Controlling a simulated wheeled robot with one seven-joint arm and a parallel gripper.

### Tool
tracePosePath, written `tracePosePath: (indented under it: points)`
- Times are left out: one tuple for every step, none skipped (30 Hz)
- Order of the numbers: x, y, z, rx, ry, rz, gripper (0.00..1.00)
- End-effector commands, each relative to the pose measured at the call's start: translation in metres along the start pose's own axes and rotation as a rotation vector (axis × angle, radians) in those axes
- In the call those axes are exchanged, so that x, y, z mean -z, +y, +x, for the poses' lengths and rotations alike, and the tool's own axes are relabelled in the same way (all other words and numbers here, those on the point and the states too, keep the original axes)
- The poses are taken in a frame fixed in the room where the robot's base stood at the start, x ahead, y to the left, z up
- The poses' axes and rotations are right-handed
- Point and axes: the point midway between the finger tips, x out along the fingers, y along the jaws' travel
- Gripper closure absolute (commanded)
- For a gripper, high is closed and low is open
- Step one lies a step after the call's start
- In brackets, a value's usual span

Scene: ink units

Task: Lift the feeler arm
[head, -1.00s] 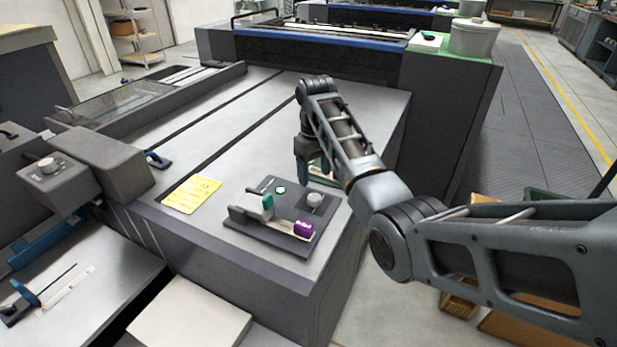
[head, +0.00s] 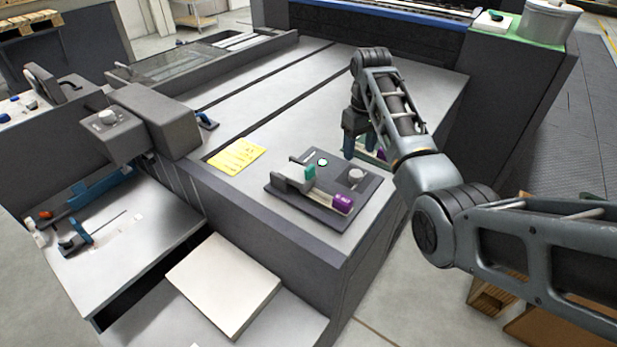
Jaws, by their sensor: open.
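A dark plate (head: 290,201) lies on the near right corner of the grey machine bed. It carries a pale block with a light arm, a teal tab (head: 310,172), a purple end piece (head: 342,202) and a round grey knob (head: 356,176). Another small blue-handled arm (head: 78,238) sits on the lower metal table at left. I cannot tell for sure which of these is the feeler arm. My gripper (head: 359,147) points down beyond the dark plate, apart from it. It is open; its fingers are partly hidden by my arm.
A yellow note (head: 237,157) lies left of the plate. A grey box with a knob (head: 107,118) stands at the bed's left edge. A pale slab (head: 224,283) lies below in front. A pallet (head: 492,298) is on the floor at right. The bed's middle is clear.

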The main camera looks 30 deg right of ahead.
Motion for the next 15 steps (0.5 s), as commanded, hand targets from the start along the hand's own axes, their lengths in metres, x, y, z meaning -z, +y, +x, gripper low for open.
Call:
tracePosePath:
  points:
    - [0.003,-0.002,-0.003,-0.001,0.006,-0.031,0.46]
    - [0.006,-0.004,-0.005,-0.001,0.010,-0.063,0.48]
    - [0.010,-0.009,-0.009,-0.002,0.018,-0.124,0.52]
    - [0.014,-0.013,-0.013,-0.001,0.025,-0.185,0.55]
    - [0.019,-0.019,-0.017,-0.003,0.033,-0.259,0.58]
    - [0.025,-0.028,-0.024,-0.004,0.043,-0.373,0.60]
    - [0.029,-0.035,-0.029,-0.006,0.048,-0.469,0.60]
    - [0.033,-0.043,-0.034,-0.009,0.053,-0.571,0.60]
    - [0.037,-0.054,-0.040,-0.012,0.055,-0.714,0.60]
    - [0.040,-0.062,-0.044,-0.015,0.057,-0.821,0.60]
    - [0.042,-0.071,-0.048,-0.017,0.054,-0.930,0.60]
    - [0.043,-0.080,-0.051,-0.019,0.048,-1.071,0.60]
    - [0.042,-0.088,-0.053,-0.018,0.041,-1.176,0.60]
    - [0.042,-0.095,-0.055,-0.018,0.034,-1.276,0.60]
    - [0.041,-0.103,-0.055,-0.015,0.022,-1.403,0.60]
